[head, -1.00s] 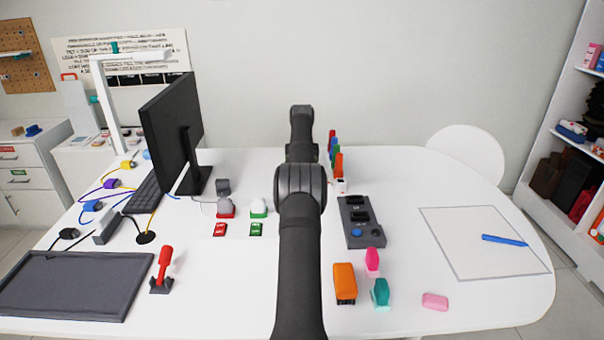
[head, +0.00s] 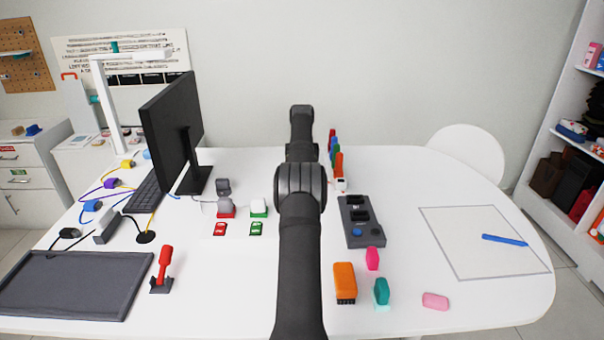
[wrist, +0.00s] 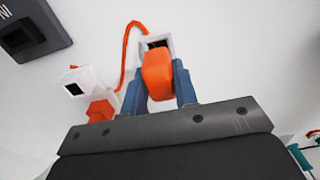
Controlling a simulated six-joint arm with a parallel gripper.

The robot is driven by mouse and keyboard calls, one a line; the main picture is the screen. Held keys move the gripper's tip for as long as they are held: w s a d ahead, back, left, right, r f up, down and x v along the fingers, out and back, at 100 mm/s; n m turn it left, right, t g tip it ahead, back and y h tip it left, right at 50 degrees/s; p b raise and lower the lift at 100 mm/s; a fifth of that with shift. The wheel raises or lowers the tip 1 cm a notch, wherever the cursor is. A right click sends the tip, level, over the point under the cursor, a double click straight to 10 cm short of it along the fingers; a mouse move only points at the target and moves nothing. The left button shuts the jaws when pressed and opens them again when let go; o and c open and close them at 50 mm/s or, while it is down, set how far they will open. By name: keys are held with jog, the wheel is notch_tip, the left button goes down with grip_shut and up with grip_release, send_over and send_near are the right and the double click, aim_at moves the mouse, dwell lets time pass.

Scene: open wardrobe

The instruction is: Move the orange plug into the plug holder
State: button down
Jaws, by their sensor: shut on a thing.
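In the wrist view my gripper (wrist: 158,92) is shut on the orange plug (wrist: 158,72), with one blue-grey finger on each side. The plug's far end is at a white square holder (wrist: 154,43) with a dark opening. The plug covers part of that opening, and I cannot tell whether it is inside or just in front. An orange cord (wrist: 124,50) runs beside it, left of the holder. In the head view my arm hides the gripper. Orange (head: 338,163) and a white box (head: 341,184) show just right of the arm.
Left in the wrist view are another white socket box (wrist: 83,80) and an orange piece (wrist: 101,110). A dark grey panel (head: 360,222) stands right of my arm in the head view. A monitor (head: 172,130) stands left.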

jog(key=shift+f, duration=1.35)
jog(key=c, duration=1.1)
grip_release()
jog(key=shift+o, duration=0.2)
notch_tip(320, 180, up, 7)
jog(key=shift+r, duration=0.2)
jog(key=shift+f, duration=3.1)
